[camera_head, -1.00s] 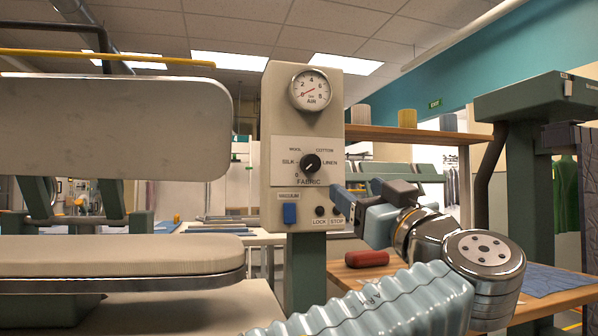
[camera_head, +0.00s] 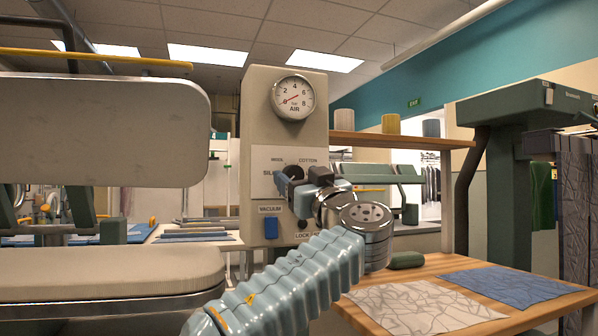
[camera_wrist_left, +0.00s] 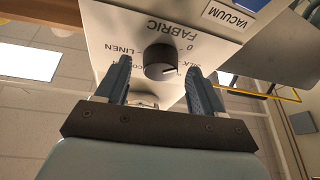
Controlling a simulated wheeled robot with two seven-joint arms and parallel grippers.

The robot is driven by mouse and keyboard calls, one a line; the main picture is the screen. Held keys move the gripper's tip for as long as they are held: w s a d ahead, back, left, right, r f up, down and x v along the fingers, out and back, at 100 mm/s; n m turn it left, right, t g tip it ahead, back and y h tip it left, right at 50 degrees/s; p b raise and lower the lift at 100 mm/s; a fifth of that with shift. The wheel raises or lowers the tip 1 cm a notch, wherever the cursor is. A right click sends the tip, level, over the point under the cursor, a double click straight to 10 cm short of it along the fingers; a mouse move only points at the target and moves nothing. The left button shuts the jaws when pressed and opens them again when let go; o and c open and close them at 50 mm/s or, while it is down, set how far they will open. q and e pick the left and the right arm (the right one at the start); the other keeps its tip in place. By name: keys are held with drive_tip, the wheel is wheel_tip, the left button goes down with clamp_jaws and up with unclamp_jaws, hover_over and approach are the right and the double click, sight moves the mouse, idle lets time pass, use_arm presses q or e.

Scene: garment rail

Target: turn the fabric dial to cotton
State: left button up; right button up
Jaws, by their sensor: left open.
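The fabric dial (camera_wrist_left: 160,62) is a round black knob on a pale printed plate (camera_wrist_left: 112,20). In the left wrist view it appears between my open fingers, just beyond the fingertips; I cannot tell whether they touch it. The lettering is upside down there, and the dial's light mark points toward the SILK side. My left gripper (camera_head: 296,189) is in front of the plate in the head view, covering most of the dial and part of the lettering. The word COTTON (camera_head: 308,162) is at the plate's upper right. My right gripper is out of view.
The beige control column (camera_head: 257,120) carries an air gauge (camera_head: 293,97) above and a blue vacuum switch (camera_head: 271,228) below. A padded press (camera_head: 110,275) stands left. A wooden table (camera_head: 480,322) at right holds a pale cloth (camera_head: 425,308), a blue cloth (camera_head: 505,286) and a green object (camera_head: 405,259).

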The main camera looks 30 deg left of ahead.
use_arm(q)
drive_tip(key=shift+w+a+r, duration=0.1)
drive_tip(key=shift+w+a, duration=0.05)
drive_tip(key=shift+a, duration=0.1)
drive_tip(key=c, duration=1.1)
drive_tip(key=shift+o, duration=0.2)
